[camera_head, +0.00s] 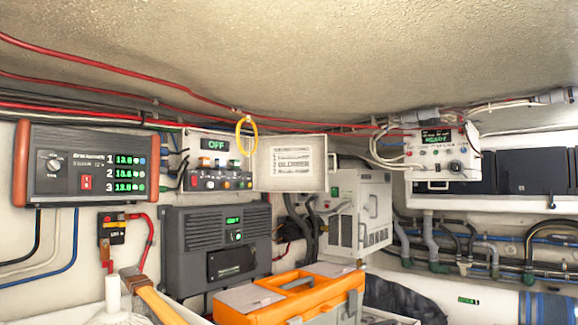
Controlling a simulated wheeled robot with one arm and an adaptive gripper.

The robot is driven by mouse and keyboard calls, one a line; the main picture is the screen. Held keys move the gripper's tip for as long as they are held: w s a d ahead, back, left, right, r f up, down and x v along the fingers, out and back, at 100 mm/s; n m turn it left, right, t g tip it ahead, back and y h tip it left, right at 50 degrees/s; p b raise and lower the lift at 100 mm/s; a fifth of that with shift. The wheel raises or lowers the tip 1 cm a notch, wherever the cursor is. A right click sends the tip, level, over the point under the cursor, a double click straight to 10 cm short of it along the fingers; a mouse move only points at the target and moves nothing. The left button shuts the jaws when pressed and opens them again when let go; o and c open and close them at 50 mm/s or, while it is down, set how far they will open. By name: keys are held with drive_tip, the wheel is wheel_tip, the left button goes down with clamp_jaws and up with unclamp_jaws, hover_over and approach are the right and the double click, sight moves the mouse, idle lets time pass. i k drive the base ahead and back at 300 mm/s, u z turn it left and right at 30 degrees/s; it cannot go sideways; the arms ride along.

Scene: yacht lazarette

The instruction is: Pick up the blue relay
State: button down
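I cannot make out a blue relay for certain in the head view. An open control box (187,148) on the back wall, left of centre, has a lit OFF display and a row of small coloured parts too small to tell apart. Its white door (318,172) is swung open to the right. My gripper is not in view.
A red-framed charger panel (84,150) hangs at left, a dark grey unit (190,240) below the box. An orange toolbox (290,305) stands in front, with a wooden handle (160,305) at its left. A white cabinet (345,215) and a READY unit (425,172) are at right.

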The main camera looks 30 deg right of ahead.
sight(219, 163)
drive_tip(key=z, duration=2.15)
drive_tip(key=i, duration=2.35)
drive_tip(key=u, duration=3.3)
